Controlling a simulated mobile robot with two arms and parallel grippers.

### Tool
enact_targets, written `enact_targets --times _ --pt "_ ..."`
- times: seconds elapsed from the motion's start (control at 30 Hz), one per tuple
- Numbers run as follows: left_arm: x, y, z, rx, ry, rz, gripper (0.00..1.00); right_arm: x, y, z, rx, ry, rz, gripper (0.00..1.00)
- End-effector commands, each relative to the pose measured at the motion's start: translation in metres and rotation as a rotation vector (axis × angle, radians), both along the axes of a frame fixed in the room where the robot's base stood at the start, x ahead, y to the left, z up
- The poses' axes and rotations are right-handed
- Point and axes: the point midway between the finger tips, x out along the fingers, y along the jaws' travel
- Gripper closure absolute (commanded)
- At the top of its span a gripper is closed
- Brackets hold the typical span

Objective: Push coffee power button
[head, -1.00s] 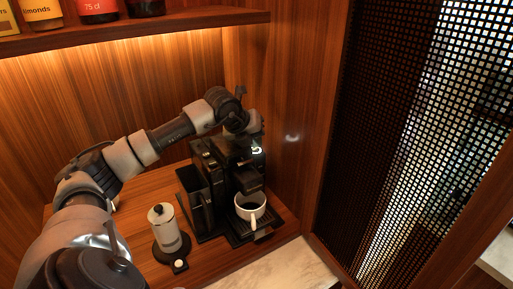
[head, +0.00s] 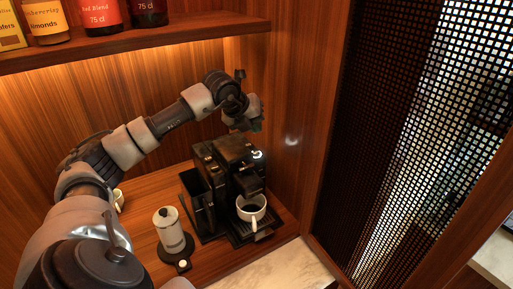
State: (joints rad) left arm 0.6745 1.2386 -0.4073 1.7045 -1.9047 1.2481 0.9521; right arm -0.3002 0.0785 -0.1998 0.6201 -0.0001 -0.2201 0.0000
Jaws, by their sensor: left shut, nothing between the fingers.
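A black coffee machine (head: 240,161) stands on the wooden counter in the alcove's right corner. A white mark (head: 257,155) shows on its upper front right edge; I cannot tell whether it is the power button. A white cup (head: 251,209) with dark liquid stands on the machine's drip tray under the spout. My left arm reaches in from the left. My left gripper (head: 256,124) is shut and empty, above the back of the machine's top, apparently apart from it. Its fingertips are small and dark here. My right gripper is out of view.
A white and black cylinder (head: 170,231) stands on the counter left of the machine, and another white cup (head: 118,200) sits partly behind my arm. A shelf (head: 140,34) with jars and bottles hangs above. A wooden wall is close on the right.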

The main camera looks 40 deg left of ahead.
Motion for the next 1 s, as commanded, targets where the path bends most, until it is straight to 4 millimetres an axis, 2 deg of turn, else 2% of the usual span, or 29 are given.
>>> enact_targets --times 0.2,0.43,1.0 --pt "0.0002 0.0 0.0003 -0.001 -0.001 0.0 1.0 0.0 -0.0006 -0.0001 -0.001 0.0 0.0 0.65" --pt "0.0001 0.0 0.0003 0.0 -0.001 0.0 1.0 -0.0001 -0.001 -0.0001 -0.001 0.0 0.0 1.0" --pt "0.0002 0.0 0.0004 0.0 -0.001 0.0 1.0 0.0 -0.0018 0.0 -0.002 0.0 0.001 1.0"
